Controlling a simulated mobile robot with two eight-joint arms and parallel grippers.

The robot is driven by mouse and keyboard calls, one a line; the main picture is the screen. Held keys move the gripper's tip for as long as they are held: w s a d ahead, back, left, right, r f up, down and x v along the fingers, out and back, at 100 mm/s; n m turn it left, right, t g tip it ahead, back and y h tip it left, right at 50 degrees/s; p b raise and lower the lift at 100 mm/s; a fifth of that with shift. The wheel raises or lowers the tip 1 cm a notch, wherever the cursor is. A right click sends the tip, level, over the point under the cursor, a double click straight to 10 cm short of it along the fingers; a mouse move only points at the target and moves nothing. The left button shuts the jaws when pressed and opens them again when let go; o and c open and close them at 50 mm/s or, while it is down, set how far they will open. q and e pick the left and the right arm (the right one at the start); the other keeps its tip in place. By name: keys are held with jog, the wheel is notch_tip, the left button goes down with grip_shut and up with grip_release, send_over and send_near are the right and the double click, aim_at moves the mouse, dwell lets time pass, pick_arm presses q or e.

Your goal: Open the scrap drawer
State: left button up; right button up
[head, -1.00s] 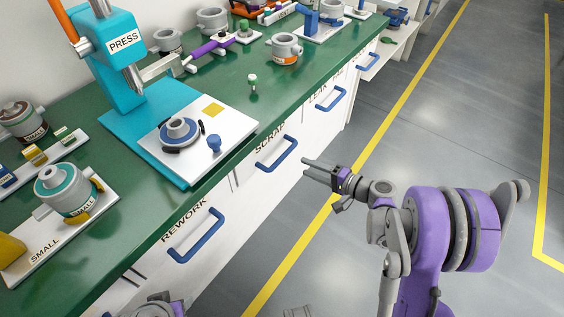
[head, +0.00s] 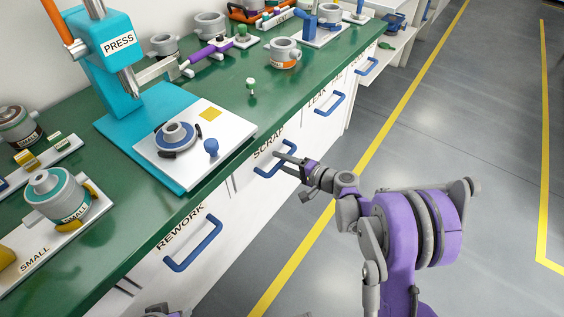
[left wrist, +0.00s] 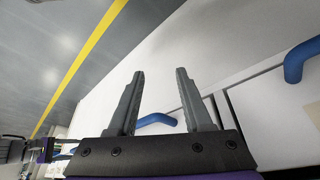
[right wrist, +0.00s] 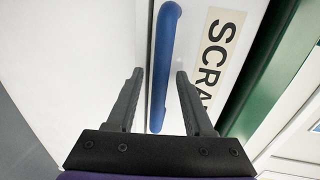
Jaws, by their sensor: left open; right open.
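The scrap drawer, lettered SCRAP (head: 269,147), is shut in the white front below the green bench top. Its blue bar handle (head: 262,172) is partly covered by my right gripper (head: 284,156). That gripper is open at the handle. In the right wrist view the handle (right wrist: 164,50) runs lengthwise between the two open fingers (right wrist: 160,73); I cannot tell whether they touch it. My left gripper (left wrist: 160,72) is open and empty near the white front, with a blue handle (left wrist: 154,120) beyond its fingers.
The REWORK drawer with its blue handle (head: 193,243) is nearer, and another blue handle (head: 330,104) is farther along. The blue press (head: 118,60) and a white plate (head: 225,137) stand on the bench top (head: 262,110). The grey floor (head: 455,130) at right is clear.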

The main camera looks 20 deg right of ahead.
grip_shut()
dwell(1.4)
